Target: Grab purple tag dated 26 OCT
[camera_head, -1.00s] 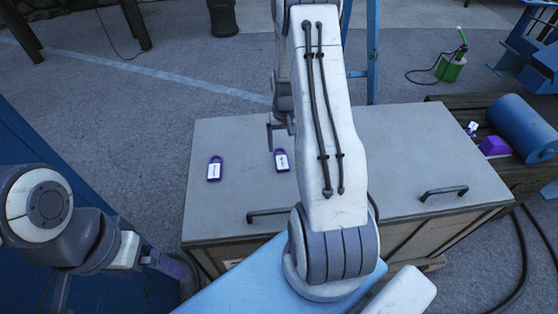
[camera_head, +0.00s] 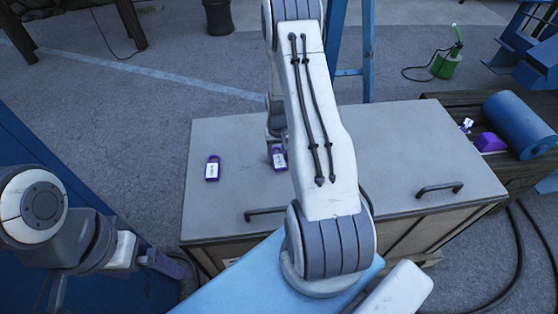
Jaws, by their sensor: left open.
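Two purple padlock-shaped tags with white labels lie on the grey cabinet top (camera_head: 400,140). The left tag (camera_head: 212,168) lies alone near the left side. The other tag (camera_head: 279,157) lies to its right, and its upper end is at my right gripper (camera_head: 275,137). The label dates are too small to read. My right arm's white link hides much of that gripper, so I cannot tell how its jaws stand on the tag. My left gripper (camera_head: 165,263) is open, low at the left beside the cabinet, away from both tags.
Black handles (camera_head: 440,189) stick out along the cabinet's front edge. A green sprayer (camera_head: 446,65) stands on the floor behind. The cabinet top's right half is clear.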

